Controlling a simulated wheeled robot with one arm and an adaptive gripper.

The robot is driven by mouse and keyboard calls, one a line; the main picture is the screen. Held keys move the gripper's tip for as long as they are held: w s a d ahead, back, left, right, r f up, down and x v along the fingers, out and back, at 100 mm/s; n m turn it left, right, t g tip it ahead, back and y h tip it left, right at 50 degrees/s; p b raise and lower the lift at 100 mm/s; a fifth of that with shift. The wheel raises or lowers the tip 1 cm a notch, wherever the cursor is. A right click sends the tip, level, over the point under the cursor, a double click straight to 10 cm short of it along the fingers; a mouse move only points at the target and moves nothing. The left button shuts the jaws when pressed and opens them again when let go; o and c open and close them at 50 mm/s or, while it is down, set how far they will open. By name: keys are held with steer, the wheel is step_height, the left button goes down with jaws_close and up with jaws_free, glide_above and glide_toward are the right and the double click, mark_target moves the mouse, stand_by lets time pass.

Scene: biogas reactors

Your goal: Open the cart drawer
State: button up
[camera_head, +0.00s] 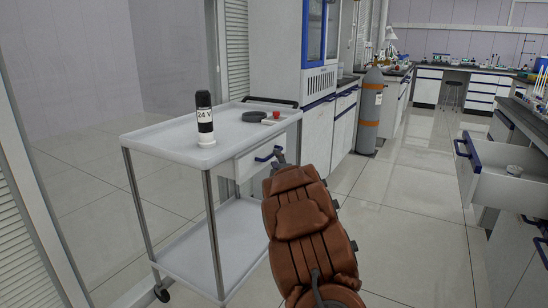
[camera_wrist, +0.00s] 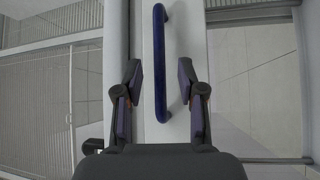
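The white cart (camera_head: 180,145) stands at the left in the head view. Its drawer (camera_head: 246,166) is under the top at the right end, with a dark blue bar handle (camera_head: 265,156). The drawer looks shut or nearly so. My gripper (camera_head: 277,154) is at the handle, mostly hidden behind my brown arm. In the wrist view the blue handle (camera_wrist: 160,65) runs upright between the two fingers of my gripper (camera_wrist: 160,77). The fingers are apart, with a gap on each side of the handle. The white drawer front (camera_wrist: 150,120) lies behind it.
A black and white cylinder (camera_head: 204,120), a dark round object (camera_head: 255,116) and a small red item (camera_head: 276,115) are on the cart top. A grey gas cylinder (camera_head: 370,115) stands behind. An open drawer (camera_head: 500,175) juts out at the right. The floor between is clear.

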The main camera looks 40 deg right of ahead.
steer(key=shift+b+x, duration=0.45)
steer(key=shift+x, duration=1.8)
jaws_close()
